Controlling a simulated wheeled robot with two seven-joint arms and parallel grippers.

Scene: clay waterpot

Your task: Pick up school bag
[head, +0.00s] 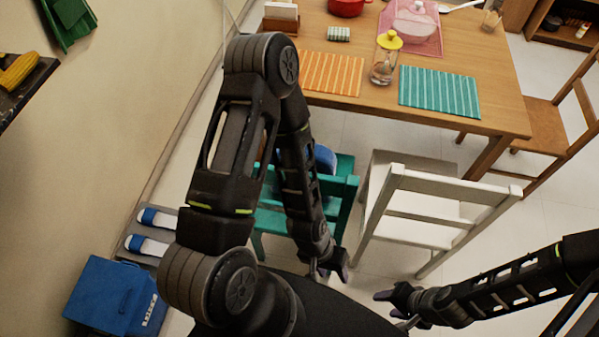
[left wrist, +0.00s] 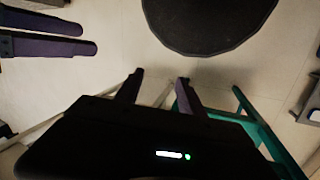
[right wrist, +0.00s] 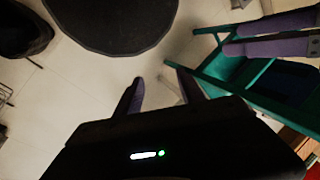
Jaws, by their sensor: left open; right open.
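A dark blue rounded item (head: 325,158), perhaps the school bag, sits on the teal chair (head: 345,190), mostly hidden behind my left arm. In the right wrist view a dark blue shape (right wrist: 290,82) shows on the same chair. My left gripper (head: 330,270) is open and empty, low in front of the chair. Its fingers stand apart in the left wrist view (left wrist: 160,80). My right gripper (head: 388,308) is open and empty, right of the left one and apart from the chairs. Its fingers also show in the right wrist view (right wrist: 158,78).
A white chair (head: 430,210) stands right of the teal one. The wooden table (head: 490,60) behind holds placemats, a glass jar (head: 382,70) and a red pot (head: 346,6). A blue lettered bag or box (head: 105,295) and slippers (head: 150,245) lie by the left wall.

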